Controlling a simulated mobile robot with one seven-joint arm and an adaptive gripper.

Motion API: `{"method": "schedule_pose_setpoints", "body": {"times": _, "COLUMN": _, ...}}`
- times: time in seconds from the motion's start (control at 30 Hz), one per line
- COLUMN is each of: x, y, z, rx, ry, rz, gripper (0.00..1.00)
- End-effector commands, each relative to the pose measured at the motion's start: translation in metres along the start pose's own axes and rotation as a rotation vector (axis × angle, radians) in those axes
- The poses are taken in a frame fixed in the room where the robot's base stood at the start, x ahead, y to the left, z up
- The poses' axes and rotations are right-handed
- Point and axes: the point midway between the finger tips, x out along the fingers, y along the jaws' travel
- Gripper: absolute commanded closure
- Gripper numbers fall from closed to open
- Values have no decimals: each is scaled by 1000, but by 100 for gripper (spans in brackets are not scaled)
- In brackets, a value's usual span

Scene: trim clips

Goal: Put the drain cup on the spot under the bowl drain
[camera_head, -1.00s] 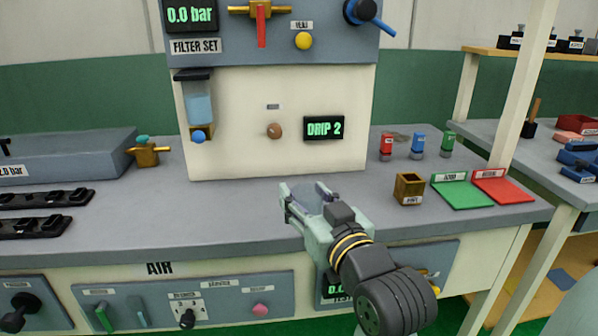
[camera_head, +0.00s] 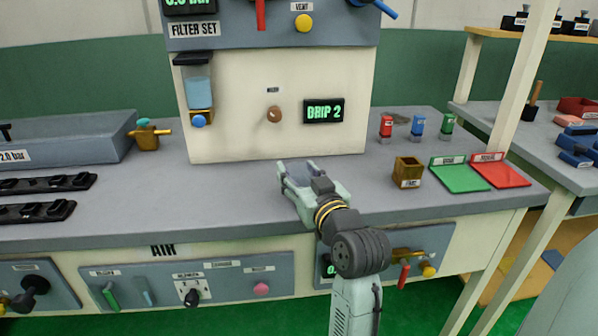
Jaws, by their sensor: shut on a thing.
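The filter bowl (camera_head: 199,92) with pale blue liquid hangs at the left of the cream panel. A blue drain knob (camera_head: 199,121) is at its bottom. The grey bench top (camera_head: 222,190) lies below it, and I can make out no marked spot there. My gripper (camera_head: 297,169) is over the bench, right of the bowl and in front of the panel. It is shut on a small greyish thing, which seems to be the drain cup; the fingers mostly hide it. No other drain cup shows on the bench.
A brass valve (camera_head: 147,135) stands left of the panel. A brown square box (camera_head: 407,172), a green tray (camera_head: 459,177) and a red tray (camera_head: 500,173) are at the right. Small red, blue and green bottles stand behind them. The bench between gripper and bowl is clear.

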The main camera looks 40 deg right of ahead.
Motion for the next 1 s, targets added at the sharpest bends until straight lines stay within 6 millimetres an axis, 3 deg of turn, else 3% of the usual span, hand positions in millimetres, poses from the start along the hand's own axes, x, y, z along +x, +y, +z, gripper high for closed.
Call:
{"method": "schedule_pose_setpoints", "body": {"times": 0.27, "x": 0, "y": 0, "z": 6, "rx": 0, "ry": 0, "rz": -1, "gripper": 85}}
{"method": "schedule_pose_setpoints", "body": {"times": 0.3, "x": 0, "y": 0, "z": 4, "rx": 0, "ry": 0, "rz": 0, "gripper": 51}}
{"method": "schedule_pose_setpoints", "body": {"times": 0.57, "x": 0, "y": 0, "z": 4, "rx": 0, "ry": 0, "rz": 0, "gripper": 34}}
{"method": "schedule_pose_setpoints", "body": {"times": 1.0, "x": 0, "y": 1, "z": 3, "rx": 0, "ry": 0, "rz": 1, "gripper": 33}}
